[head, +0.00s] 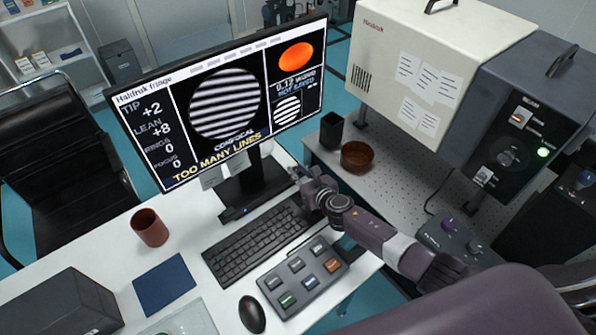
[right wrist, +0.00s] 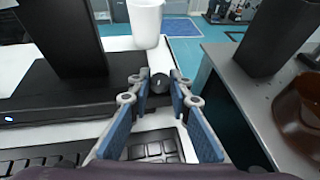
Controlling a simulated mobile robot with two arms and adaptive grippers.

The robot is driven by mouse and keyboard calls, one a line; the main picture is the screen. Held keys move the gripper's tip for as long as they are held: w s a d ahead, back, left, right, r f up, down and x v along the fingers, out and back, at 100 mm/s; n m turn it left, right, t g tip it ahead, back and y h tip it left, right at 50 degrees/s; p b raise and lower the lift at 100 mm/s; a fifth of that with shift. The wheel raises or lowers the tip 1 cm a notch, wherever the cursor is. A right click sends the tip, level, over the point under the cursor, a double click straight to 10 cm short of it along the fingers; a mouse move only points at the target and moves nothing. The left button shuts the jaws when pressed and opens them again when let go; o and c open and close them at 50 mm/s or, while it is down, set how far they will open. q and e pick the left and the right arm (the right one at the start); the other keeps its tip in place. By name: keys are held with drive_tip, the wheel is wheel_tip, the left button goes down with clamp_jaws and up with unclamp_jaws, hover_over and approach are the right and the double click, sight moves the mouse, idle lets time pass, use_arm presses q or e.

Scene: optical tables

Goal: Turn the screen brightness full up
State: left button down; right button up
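The screen (head: 225,105) stands on a black stand over the white desk. It is lit and shows striped circles, an orange disc and the words "TOO MANY LINES". In the right wrist view, a small dark round knob (right wrist: 160,83) with a pale mark shows beside the stand's base (right wrist: 60,90). My right gripper (head: 300,174) is at the right end of this base, behind the keyboard. Its blue-padded fingers (right wrist: 162,92) are apart, with the knob in the gap between their tips. I cannot tell whether they touch it. My left gripper is not in view.
The keyboard (head: 258,240), a button box (head: 303,277) and a mouse (head: 252,314) lie in front. A brown cup (head: 150,228) is left. A white cup (right wrist: 147,22) stands beyond the knob. A brown bowl (head: 357,157) and black pot (head: 331,131) are on the right-hand table.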

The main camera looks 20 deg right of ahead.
clamp_jaws()
drive_tip(key=shift+a+m+h, duration=0.1)
drive_tip(key=shift+m+h, duration=0.2)
drive_tip(key=shift+h, duration=0.1)
drive_tip(key=shift+a+m+h, duration=0.1)
drive_tip(key=shift+m+h, duration=0.4)
drive_tip(key=shift+h, duration=0.1)
drive_tip(key=shift+a+m+h, duration=0.2)
drive_tip(key=shift+m+h, duration=0.6)
drive_tip(key=shift+h, duration=0.1)
drive_tip(key=m+h+b, duration=0.1)
drive_tip(key=m+h, duration=0.1)
drive_tip(key=h, duration=0.1)
drive_tip(key=shift+w+a+f+m+g+b, duration=0.1)
drive_tip(key=shift+a+f+m+g+b, duration=0.1)
drive_tip(key=shift+m+g+b, duration=0.2)
drive_tip(key=m+g+h+b, duration=0.1)
drive_tip(key=m+h+b, duration=0.1)
drive_tip(key=b, duration=0.2)
drive_tip(key=m+g+h+b, duration=0.2)
drive_tip(key=m+h+b, duration=0.1)
drive_tip(key=b, duration=0.1)
drive_tip(key=shift+w+a+m+g+h, duration=0.2)
drive_tip(key=shift+m+g+h, duration=0.1)
drive_tip(key=shift+r+m+g+h+b, duration=0.15)
drive_tip(key=shift+m+g+h+b, duration=0.25)
drive_tip(key=shift+b, duration=0.45)
